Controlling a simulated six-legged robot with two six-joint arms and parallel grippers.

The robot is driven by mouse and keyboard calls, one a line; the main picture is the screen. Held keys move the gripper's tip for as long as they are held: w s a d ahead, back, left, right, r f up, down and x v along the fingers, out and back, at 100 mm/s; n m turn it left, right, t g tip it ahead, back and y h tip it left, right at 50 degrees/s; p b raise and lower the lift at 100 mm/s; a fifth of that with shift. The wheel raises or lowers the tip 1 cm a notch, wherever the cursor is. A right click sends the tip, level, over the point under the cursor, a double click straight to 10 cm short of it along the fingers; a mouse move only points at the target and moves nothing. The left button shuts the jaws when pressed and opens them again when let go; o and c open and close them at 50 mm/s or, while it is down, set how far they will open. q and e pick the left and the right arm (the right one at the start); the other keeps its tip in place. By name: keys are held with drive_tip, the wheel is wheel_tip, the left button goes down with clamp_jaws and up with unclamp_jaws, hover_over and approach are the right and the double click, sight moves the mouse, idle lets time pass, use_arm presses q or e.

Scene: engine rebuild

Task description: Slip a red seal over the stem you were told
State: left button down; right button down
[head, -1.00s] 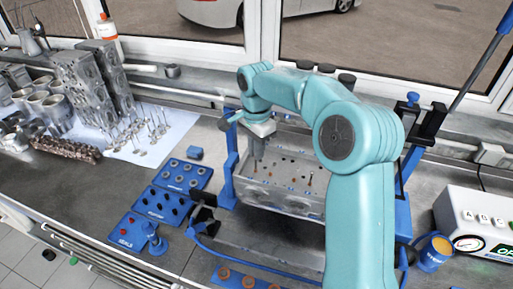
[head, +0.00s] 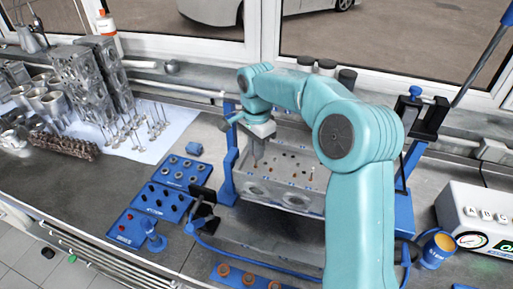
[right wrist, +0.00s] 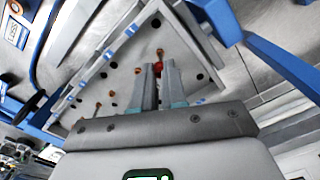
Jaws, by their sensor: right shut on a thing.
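My right gripper (head: 257,164) points down over the left part of the grey cylinder head (head: 283,199). In the right wrist view its two fingers (right wrist: 160,72) are shut on a small red seal (right wrist: 158,68) at their tips. Copper-coloured stems or guides stand in the head; one (right wrist: 155,23) shows just beyond the fingers and another (head: 311,174) stands to the right in the head view. I cannot tell whether the held seal touches a stem. A blue tray (head: 130,240) at the front left has red seals (head: 122,228) in it. My left gripper is not in view.
Blue stand posts (head: 230,150) flank the head. Blue trays with grey rings (head: 181,166) and dark parts (head: 163,203) lie to the left. Loose valves (head: 130,130) lie on white paper. A box with a gauge (head: 475,222) stands at the right.

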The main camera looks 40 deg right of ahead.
drive_tip(key=c, duration=1.1)
unclamp_jaws()
wheel_tip(320, 180, up, 16)
drive_tip(key=p, duration=0.1)
drive_tip(key=shift+r+p, duration=0.15)
drive_tip(key=shift+p, duration=0.15)
